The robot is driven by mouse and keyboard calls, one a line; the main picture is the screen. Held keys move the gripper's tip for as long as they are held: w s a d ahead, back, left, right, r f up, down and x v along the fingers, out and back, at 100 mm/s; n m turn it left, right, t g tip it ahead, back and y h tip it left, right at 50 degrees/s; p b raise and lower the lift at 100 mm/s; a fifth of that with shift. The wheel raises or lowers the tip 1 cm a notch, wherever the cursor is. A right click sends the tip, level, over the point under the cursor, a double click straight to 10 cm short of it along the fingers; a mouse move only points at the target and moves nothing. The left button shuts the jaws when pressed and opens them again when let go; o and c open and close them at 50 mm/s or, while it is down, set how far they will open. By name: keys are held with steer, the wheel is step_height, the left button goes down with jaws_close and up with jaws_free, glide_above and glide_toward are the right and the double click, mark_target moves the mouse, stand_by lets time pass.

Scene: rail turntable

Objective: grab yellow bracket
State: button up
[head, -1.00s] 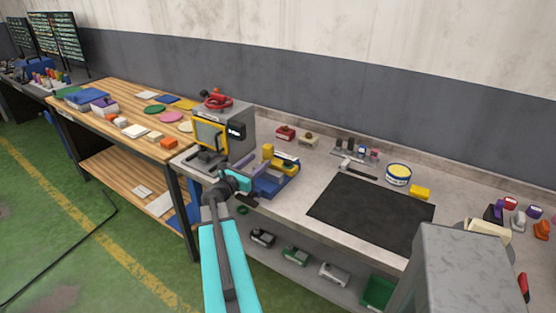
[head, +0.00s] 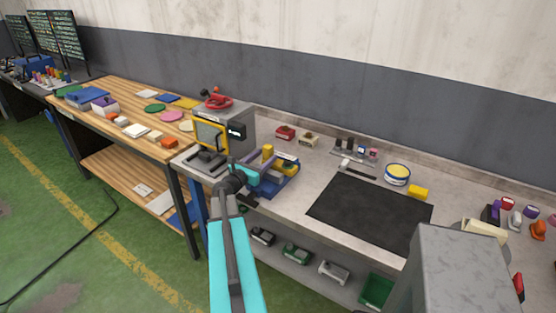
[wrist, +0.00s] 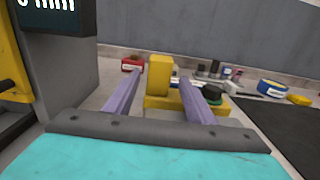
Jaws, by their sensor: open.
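The yellow bracket (wrist: 158,76) stands in the middle of the wrist view, with an upright block and a wider yellow base. It lies between and beyond the fingers of my gripper (wrist: 157,95), which are apart and empty. In the head view the yellow bracket (head: 267,152) shows at the blue tray (head: 287,185) on the grey bench. My gripper (head: 262,172) is at the near left side of that tray, partly hiding it. I cannot tell whether the fingers touch the bracket.
A grey machine with a yellow-framed window (head: 210,136) stands close left of my gripper. A black mat (head: 370,212) lies to the right.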

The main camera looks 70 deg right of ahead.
steer(key=shift+p+x, duration=0.55)
steer(key=shift+x, duration=1.1)
steer(key=shift+s+a, duration=0.1)
jaws_close()
